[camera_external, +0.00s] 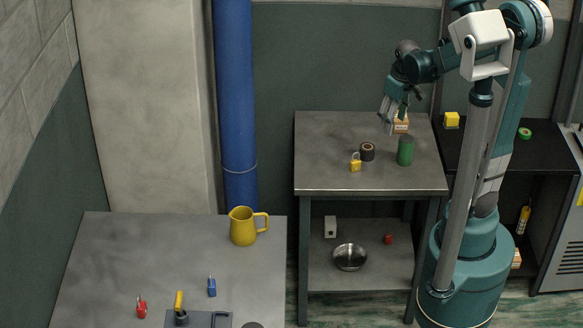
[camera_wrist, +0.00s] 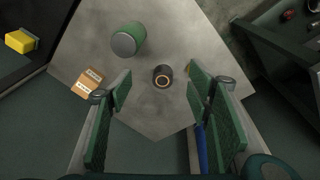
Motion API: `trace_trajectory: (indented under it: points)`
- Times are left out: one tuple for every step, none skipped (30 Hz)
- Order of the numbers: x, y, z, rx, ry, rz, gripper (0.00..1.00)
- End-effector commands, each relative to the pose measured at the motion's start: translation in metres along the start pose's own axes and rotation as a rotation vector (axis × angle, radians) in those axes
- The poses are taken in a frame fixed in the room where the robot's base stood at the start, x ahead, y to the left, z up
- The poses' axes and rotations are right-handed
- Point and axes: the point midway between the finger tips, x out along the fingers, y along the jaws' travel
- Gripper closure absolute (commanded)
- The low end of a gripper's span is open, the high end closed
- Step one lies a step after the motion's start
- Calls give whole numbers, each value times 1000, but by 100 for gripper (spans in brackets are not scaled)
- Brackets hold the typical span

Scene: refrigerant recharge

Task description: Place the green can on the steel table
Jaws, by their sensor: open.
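The green can (camera_external: 405,151) stands upright on the grey metal-topped table (camera_external: 325,150) in the middle of the external view. In the wrist view the can (camera_wrist: 128,40) is at upper left, beyond the left finger, with its grey top showing. My gripper (camera_external: 388,115) is open and empty above the back of this table, behind and left of the can, apart from it. In the wrist view its green-padded fingers (camera_wrist: 158,90) are spread wide with nothing between the pads. A second grey-topped table (camera_external: 110,255) stands at lower left. I cannot tell which one is called steel.
A yellow jug (camera_external: 243,227), blue padlock (camera_external: 211,287) and red padlock (camera_external: 141,308) stand at lower left. A yellow block (camera_external: 452,119) sits on a black shelf.

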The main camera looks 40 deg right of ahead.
Motion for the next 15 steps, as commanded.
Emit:
trace_trajectory:
  points:
    - [-7, -9, 1, -4, 14, 3, 50]
    - [-10, -13, 0, -3, 24, 5, 50]
    - [-15, -19, 0, -3, 37, 7, 50]
    - [-19, -23, -1, -3, 46, 9, 50]
    - [-22, -28, 0, -3, 56, 11, 50]
    - [-27, -34, -1, -2, 69, 12, 50]
    - [-30, -38, 0, -3, 78, 13, 50]
    - [-33, -42, -1, -2, 89, 15, 50]
    - [-38, -48, 0, -1, 102, 16, 50]
    - [-41, -52, 0, -2, 111, 16, 50]
    - [-44, -56, 0, -1, 122, 17, 50]
    - [-48, -62, 1, 0, 135, 17, 50]
    - [-52, -66, 1, 0, 144, 17, 50]
    - [-55, -71, 2, 0, 155, 17, 50]
    - [-59, -76, 3, 1, 168, 17, 50]
